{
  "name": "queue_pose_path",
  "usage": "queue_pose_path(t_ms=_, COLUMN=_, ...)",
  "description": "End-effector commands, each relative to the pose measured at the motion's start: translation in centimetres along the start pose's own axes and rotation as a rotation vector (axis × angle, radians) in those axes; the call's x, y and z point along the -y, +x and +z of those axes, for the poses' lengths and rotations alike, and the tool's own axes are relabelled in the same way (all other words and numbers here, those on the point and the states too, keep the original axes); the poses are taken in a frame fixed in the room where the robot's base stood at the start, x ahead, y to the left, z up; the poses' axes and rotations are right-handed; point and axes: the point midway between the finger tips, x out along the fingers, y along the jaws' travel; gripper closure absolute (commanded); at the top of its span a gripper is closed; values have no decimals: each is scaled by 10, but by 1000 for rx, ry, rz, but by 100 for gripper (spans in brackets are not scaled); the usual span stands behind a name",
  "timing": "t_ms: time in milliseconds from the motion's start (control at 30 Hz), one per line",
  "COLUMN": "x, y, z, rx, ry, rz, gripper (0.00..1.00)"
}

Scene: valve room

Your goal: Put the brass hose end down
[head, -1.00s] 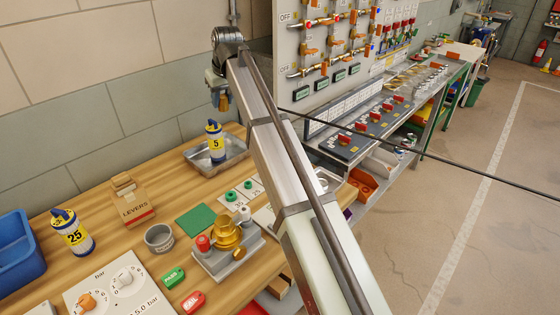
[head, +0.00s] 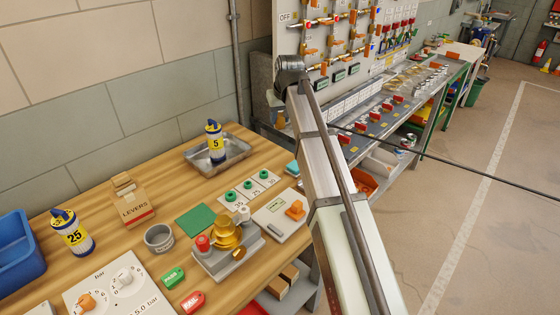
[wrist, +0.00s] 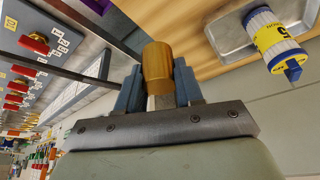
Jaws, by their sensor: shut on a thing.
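The brass hose end (wrist: 157,62) is a short, smooth gold-brown cylinder in the wrist view. My gripper (wrist: 157,88) is shut on it, with one blue-grey finger on each side. Its lower part is hidden between the fingers. In the head view my gripper (head: 275,102) is small and partly hidden by my wrist. It is held up beyond the bench's far right corner, near the valve panel. I cannot see the hose end touching any surface.
The wooden bench (head: 140,250) holds a metal tray (head: 233,158) with a blue-capped bottle marked 5 (head: 215,142), also in the wrist view (wrist: 272,35). The valve panel (head: 345,30) and its sloped counter with red knobs (head: 385,125) stand to the right.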

Motion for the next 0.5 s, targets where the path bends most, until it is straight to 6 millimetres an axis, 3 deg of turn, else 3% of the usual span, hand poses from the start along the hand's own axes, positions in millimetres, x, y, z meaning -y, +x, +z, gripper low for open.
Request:
queue_pose_path(t_ms=100, x=0, y=19, z=9, rx=1, ry=0, rz=0, gripper=95)
queue_pose_path(t_ms=500, x=0, y=55, z=24, rx=0, ry=-1, rz=0, gripper=95)
